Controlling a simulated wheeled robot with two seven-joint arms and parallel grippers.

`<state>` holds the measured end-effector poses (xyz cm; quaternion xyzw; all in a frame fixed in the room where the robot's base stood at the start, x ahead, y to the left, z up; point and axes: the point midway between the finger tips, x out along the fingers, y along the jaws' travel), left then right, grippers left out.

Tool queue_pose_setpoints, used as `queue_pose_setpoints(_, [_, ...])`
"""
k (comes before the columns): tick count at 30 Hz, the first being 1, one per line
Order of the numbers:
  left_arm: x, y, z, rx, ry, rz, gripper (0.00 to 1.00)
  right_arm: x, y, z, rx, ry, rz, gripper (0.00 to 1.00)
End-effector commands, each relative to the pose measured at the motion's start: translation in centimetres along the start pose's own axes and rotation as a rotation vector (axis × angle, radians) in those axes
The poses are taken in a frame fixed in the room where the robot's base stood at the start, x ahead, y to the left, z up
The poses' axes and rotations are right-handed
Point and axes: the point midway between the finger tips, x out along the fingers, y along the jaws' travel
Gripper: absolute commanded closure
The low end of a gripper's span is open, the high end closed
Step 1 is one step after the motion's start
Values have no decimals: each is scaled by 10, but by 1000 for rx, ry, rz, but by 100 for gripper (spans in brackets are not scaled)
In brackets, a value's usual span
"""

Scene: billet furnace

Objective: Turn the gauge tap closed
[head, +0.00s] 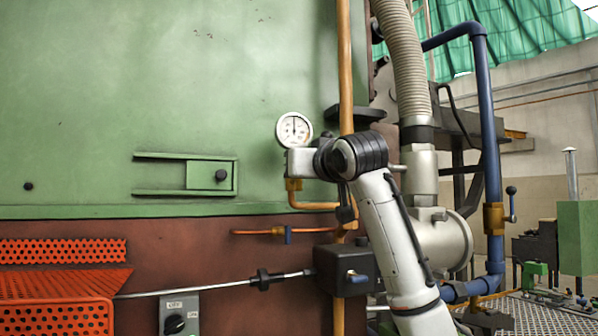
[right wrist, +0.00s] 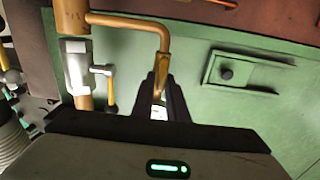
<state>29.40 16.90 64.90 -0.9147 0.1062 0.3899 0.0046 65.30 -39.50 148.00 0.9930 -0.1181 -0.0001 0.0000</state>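The round white pressure gauge (head: 294,130) is on the green furnace wall, just above my right gripper (head: 296,165). Below it, a brass fitting (head: 293,185) joins a copper pipe (head: 316,206). In the right wrist view, the brass gauge tap (right wrist: 162,76) stands between the two dark fingers of my right gripper (right wrist: 161,82). The fingers are close together and appear shut on it. A bit of the white gauge shows between them. The tap's handle angle is hidden by the fingers. My left gripper is not in view.
A vertical copper pipe (head: 345,70) stands close right of the gauge. A small valve with a blue handle (head: 288,235) sits below. A green latch bracket (head: 185,158) projects at left. An orange perforated guard (head: 60,285) is lower left. The wrist view shows a yellow-handled valve (right wrist: 112,95).

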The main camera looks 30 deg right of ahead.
Motion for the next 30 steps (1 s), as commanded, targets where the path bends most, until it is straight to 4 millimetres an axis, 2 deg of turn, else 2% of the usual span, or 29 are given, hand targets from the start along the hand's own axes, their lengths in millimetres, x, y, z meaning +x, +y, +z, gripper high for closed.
queue_pose_setpoints(1, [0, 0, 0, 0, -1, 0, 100, 0, 0, 0, 0, 0, 0, 96])
queue_pose_setpoints(2, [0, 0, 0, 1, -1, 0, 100, 0, 0, 0, 0, 0, 0, 100])
queue_pose_setpoints(14, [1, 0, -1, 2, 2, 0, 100, 0, 0, 0, 43, -1, -1, 100])
queue_pose_setpoints(20, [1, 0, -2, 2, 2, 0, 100, 0, 2, 0, 156, -1, -3, 100])
queue_pose_setpoints(30, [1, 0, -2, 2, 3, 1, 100, 0, 6, 2, 463, -1, -3, 100])
